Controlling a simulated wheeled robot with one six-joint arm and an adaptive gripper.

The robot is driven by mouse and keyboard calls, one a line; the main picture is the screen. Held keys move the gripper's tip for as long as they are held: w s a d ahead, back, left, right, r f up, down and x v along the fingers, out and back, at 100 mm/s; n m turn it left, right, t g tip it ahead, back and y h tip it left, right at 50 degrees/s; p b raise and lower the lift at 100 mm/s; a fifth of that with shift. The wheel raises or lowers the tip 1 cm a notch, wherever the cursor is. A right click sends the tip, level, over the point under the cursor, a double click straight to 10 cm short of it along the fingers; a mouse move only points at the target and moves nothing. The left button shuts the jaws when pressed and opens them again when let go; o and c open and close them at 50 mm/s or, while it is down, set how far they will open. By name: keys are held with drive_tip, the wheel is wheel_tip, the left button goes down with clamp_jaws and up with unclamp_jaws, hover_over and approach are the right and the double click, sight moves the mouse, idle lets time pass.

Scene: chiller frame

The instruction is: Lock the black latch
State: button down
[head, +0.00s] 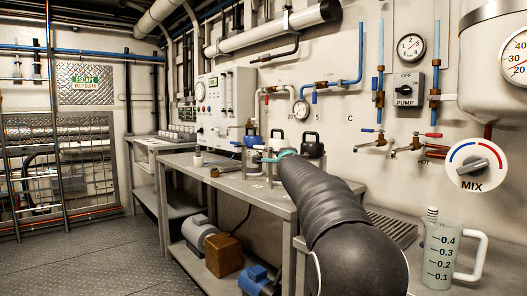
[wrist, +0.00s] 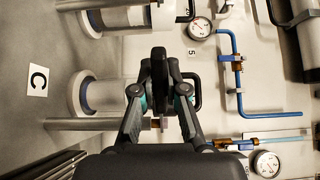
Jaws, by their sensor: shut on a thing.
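My gripper (wrist: 160,88) is seen from behind in the wrist view, with its two fingers closed in on a dark upright part between them. I take this part to be the black latch (wrist: 159,70); the fingertips hide some of it. A black loop handle (wrist: 195,92) shows just to its right, and a pale cylinder (wrist: 106,95) with a flange lies to its left. In the head view my gripper (head: 276,156) is small, with teal on it, at the bench by the wall. A black loop-handled piece (head: 312,142) stands behind it. The latch's exact position cannot be told.
The grey bench (head: 240,188) runs along the wall. Blue pipes (wrist: 238,75) and a gauge (wrist: 200,27) are close by in the wrist view. A measuring jug (head: 440,255) stands at the right. The floor (head: 110,250) at left is clear.

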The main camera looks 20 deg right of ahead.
drive_tip(key=shift+f, duration=0.1)
drive_tip(key=c, duration=1.2)
unclamp_jaws()
drive_tip(key=shift+d, duration=0.1)
drive_tip(key=shift+s, duration=0.1)
drive_tip(key=v, duration=1.1)
drive_tip(key=shift+s+a, duration=0.3)
drive_tip(key=shift+a, duration=0.05)
